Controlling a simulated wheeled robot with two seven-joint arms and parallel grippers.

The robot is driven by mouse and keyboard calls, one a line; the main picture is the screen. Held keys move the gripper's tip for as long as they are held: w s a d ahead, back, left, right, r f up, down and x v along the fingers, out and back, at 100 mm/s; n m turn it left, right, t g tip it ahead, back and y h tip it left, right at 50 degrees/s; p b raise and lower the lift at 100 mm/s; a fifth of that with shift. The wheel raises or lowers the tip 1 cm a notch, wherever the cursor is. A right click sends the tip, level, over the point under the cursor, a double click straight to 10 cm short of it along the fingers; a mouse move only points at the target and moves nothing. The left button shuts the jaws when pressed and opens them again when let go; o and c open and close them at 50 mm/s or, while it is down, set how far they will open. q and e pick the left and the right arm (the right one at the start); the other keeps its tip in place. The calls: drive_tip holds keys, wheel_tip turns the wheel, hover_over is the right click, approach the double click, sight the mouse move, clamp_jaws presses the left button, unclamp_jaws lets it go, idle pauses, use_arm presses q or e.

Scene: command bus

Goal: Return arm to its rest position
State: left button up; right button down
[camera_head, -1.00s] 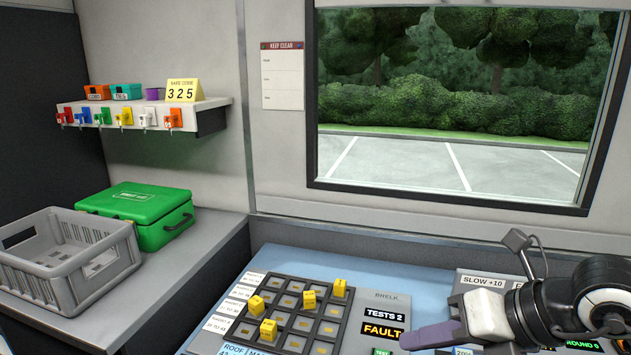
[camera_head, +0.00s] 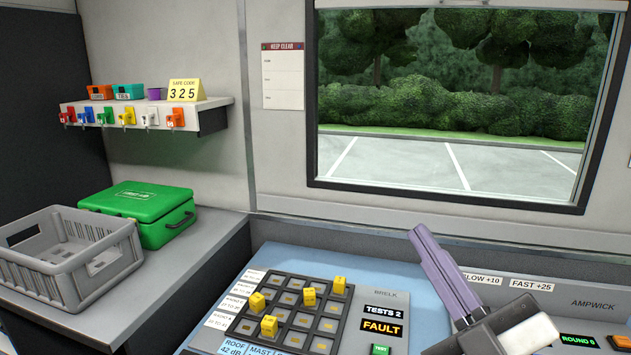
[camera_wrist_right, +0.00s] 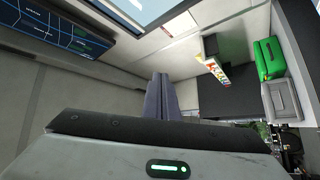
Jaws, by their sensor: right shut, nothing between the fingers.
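My right gripper (camera_head: 418,232) is at the lower right in the head view, above the console. Its purple fingers are together and point up and to the left, with nothing between them. In the right wrist view the shut fingers (camera_wrist_right: 162,97) stand upright in the middle, against the wall and shelf side of the room. The gripper is apart from the console's peg grid. My left gripper is not in either view.
The console (camera_head: 255,258) bears a grid with several yellow pegs (camera_head: 269,326) and a FAULT display (camera_head: 382,327). A grey crate (camera_head: 62,278) and green case (camera_head: 150,225) stand on the left counter. A key shelf (camera_head: 215,103) and window (camera_head: 450,170) are behind.

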drive_tip(key=s+d+f+m+g+h, duration=0.2)
drive_tip(key=d+f+m+g+h, duration=0.3)
drive_tip(key=f, duration=0.7)
drive_tip(key=s+d+f+m+g+h, duration=0.1)
drive_tip(key=d+f+m+g+h, duration=0.2)
drive_tip(key=d+f+m+h, duration=0.6)
drive_tip(key=s+a+f+n+g+y, duration=0.1)
drive_tip(key=s+a+f+g+y, duration=0.3)
drive_tip(key=s+f, duration=0.6)
drive_tip(key=s+a+f+g+y, duration=0.2)
drive_tip(key=s+f+g, duration=0.4)
drive_tip(key=s+f, duration=0.4)
drive_tip(key=w+a+f+t+b, duration=0.1)
drive_tip(key=a+f+b, duration=0.1)
drive_tip(key=f, duration=0.3)
drive_tip(key=w+a+f+t+y+b, duration=0.1)
drive_tip(key=w+a+f+t+b, duration=0.1)
drive_tip(key=f, duration=0.4)
drive_tip(key=w+a+f+t+b, duration=0.1)
drive_tip(key=a+f+t+b, duration=0.1)
drive_tip(key=f, duration=0.3)
drive_tip(key=shift+w+a+f+y+b, duration=0.2)
drive_tip(key=shift+w+y+b, duration=0.2)
drive_tip(key=shift+b, duration=0.45)
